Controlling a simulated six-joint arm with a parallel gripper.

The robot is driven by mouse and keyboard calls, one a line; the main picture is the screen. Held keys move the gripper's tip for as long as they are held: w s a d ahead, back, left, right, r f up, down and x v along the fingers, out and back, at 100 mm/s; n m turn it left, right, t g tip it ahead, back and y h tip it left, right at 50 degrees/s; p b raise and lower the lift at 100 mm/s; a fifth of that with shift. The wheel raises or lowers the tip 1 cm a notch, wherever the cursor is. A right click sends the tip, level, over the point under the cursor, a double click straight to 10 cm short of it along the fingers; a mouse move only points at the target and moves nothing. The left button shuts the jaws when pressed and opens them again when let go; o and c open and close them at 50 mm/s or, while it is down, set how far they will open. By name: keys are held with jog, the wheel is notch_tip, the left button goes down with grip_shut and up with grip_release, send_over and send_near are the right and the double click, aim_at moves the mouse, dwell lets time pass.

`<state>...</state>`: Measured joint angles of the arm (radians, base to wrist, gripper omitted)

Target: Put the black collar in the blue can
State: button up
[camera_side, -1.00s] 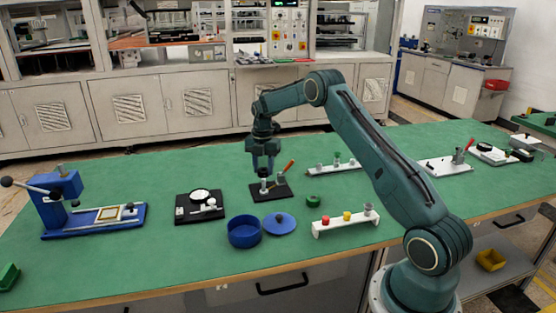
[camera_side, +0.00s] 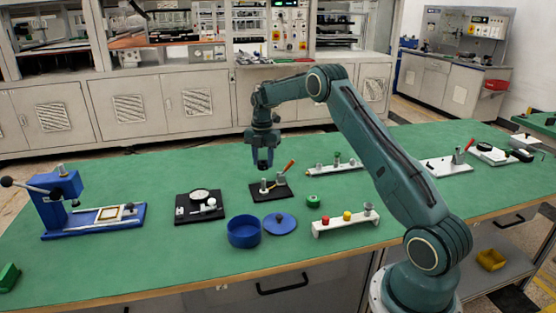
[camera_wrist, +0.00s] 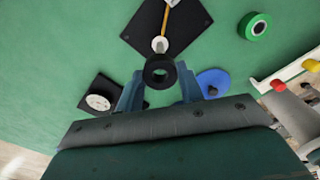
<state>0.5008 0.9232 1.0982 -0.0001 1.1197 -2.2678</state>
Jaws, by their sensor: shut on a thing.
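My gripper (camera_side: 263,164) hangs above the black fixture plate (camera_side: 271,191) in the side view. In the wrist view its blue-grey fingers are shut on the black collar (camera_wrist: 149,78), a thick ring with its hole facing the camera. The blue can (camera_side: 243,234) stands open on the green table, nearer the front edge and left of the gripper. Its inside looks empty from here. In the wrist view I cannot make out the can behind the gripper body.
A blue lid (camera_side: 280,223) with a knob lies right of the can. A dial gauge plate (camera_side: 186,209) is at left and a green ring (camera_side: 313,201) at right. A white peg rack (camera_side: 345,226) stands further right. A red-orange lever rises from the fixture plate.

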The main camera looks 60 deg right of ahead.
jog(key=shift+r, duration=0.3)
